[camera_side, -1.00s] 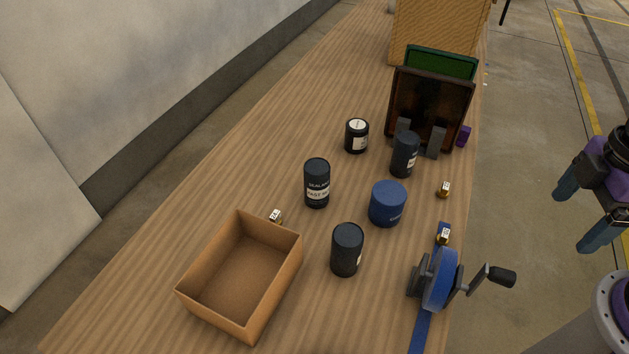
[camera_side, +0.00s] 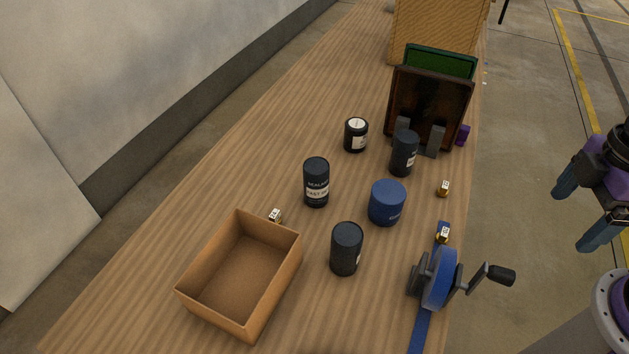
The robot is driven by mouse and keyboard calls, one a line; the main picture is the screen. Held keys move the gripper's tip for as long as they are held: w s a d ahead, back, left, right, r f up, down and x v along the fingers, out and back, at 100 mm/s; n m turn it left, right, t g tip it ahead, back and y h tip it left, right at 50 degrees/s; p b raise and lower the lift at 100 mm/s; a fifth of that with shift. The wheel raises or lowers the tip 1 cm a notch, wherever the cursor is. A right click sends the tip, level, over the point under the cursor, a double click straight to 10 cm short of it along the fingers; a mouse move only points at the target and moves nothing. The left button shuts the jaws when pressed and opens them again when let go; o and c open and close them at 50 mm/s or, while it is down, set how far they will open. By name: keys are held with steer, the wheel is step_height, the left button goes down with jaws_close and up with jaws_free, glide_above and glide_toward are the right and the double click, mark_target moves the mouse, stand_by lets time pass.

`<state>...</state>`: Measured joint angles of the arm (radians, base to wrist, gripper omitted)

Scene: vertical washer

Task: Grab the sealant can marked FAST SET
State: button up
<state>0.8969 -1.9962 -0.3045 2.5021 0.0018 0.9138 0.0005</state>
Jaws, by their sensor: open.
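A dark can (camera_side: 316,182) with a white label reading "SEALANT" and what looks like "FAST SET" stands upright near the middle of the table. Two similar dark cans stand upright: one nearer the front (camera_side: 346,249) and one toward the back right (camera_side: 404,153). Their label text faces away or is too small to read. My gripper (camera_side: 582,214) is open and empty at the right edge, beyond the table's right side and well apart from the cans.
A blue can (camera_side: 387,203) stands right of the labelled can. An open cardboard box (camera_side: 240,278) is at front left. A blue reel with a crank (camera_side: 439,277) sits at the right edge. A short black jar (camera_side: 356,135), brass pieces (camera_side: 444,189) and a dark rack (camera_side: 428,109) stand farther back.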

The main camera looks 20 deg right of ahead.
steer(key=w+a+f+m+t+y, duration=0.1)
steer(key=w+a+y, duration=0.1)
steer(key=w+a, duration=0.3)
steer(key=w+a+f+m+y, duration=0.1)
steer(key=w+a+f, duration=0.15)
steer(key=a, duration=0.45)
steer(key=m+t+y, duration=0.3)
steer(key=m+t, duration=0.1)
steer(key=t, duration=0.2)
glide_toward(325, 177)
steer(key=s+a+r, duration=0.1)
steer(key=s+a, duration=0.2)
steer(key=a, duration=0.2)
steer(key=shift+w+f+m+t+h, duration=0.35)
steer(key=shift+w+f+m+t, duration=0.15)
steer(key=shift+w+f+t, duration=0.65)
steer(key=shift+w+f+m+t+h, duration=0.45)
steer(key=shift+w+f+t, duration=0.25)
steer(key=shift+w+f, duration=0.85)
steer(key=shift+w+f+m+t+h, duration=0.3)
steer(key=shift+w+f+m+t, duration=0.25)
steer(key=shift+w+f+t, duration=0.75)
steer(key=w+f, duration=0.1)
steer(key=f, duration=0.2)
steer(key=shift+w+a+g, duration=0.15)
steer(key=shift+w+g, duration=0.1)
steer(key=shift+w, duration=0.15)
steer(key=shift+w+a+f, duration=0.2)
steer(key=shift+w+f, duration=0.05)
steer(key=shift+w, duration=0.45)
